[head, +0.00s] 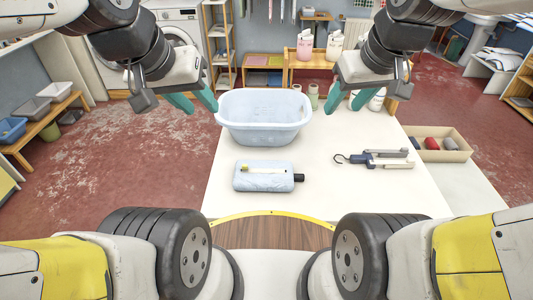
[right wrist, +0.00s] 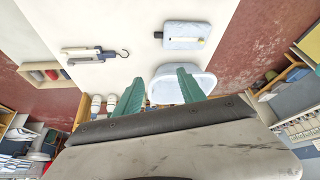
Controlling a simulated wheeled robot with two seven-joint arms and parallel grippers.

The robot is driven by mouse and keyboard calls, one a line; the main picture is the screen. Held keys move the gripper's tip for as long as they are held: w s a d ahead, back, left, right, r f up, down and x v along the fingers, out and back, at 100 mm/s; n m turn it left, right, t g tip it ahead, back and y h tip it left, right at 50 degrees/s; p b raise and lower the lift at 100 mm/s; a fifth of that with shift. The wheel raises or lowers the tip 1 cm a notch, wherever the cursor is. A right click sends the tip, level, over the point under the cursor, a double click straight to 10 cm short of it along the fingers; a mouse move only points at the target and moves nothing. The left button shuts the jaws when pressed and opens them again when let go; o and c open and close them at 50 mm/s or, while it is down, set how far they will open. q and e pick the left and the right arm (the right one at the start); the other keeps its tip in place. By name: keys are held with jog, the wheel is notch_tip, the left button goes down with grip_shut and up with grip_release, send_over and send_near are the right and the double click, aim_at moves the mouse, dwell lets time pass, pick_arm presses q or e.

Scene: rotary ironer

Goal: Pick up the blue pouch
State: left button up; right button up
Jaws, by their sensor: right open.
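The blue pouch (head: 264,178) lies flat on the white table (head: 320,205), left of its middle. It is pale blue, with a pale strip and a small yellow patch on top and a black end at the right. It also shows in the right wrist view (right wrist: 184,42). My right gripper (head: 347,98) is open and empty above the far part of the table, beyond the pouch and to its right. Its green fingers also show in the right wrist view (right wrist: 158,82). My left gripper (head: 193,102) is open and empty, beyond the pouch and to its left.
A pale blue basin (head: 263,134) stands behind the pouch, between the grippers. A hook tool (head: 376,159) with grey bars lies to the pouch's right. A tray (head: 455,154) with rolled items is at the far right. Bottles (head: 313,94) stand behind. Bare tabletop surrounds the pouch.

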jog(key=w+f+n+g+h, duration=0.1)
jog(key=w+f+n+g, duration=0.1)
jog(key=w+f+n, duration=0.45)
jog(key=n+g, duration=0.3)
jog(key=n, duration=0.5)
send_over(299, 175)
jog(key=shift+h, duration=0.3)
jog(key=f, duration=2.5)
jog(key=shift+w+d+f, duration=0.15)
jog(key=shift+d+f, duration=0.05)
jog(key=shift+d, duration=0.1)
jog(key=shift+a+f, duration=0.15)
jog(key=shift+f, duration=1.4)
jog(key=shift+a+f, duration=0.1)
jog(key=shift+f, duration=1.45)
grip_shut()
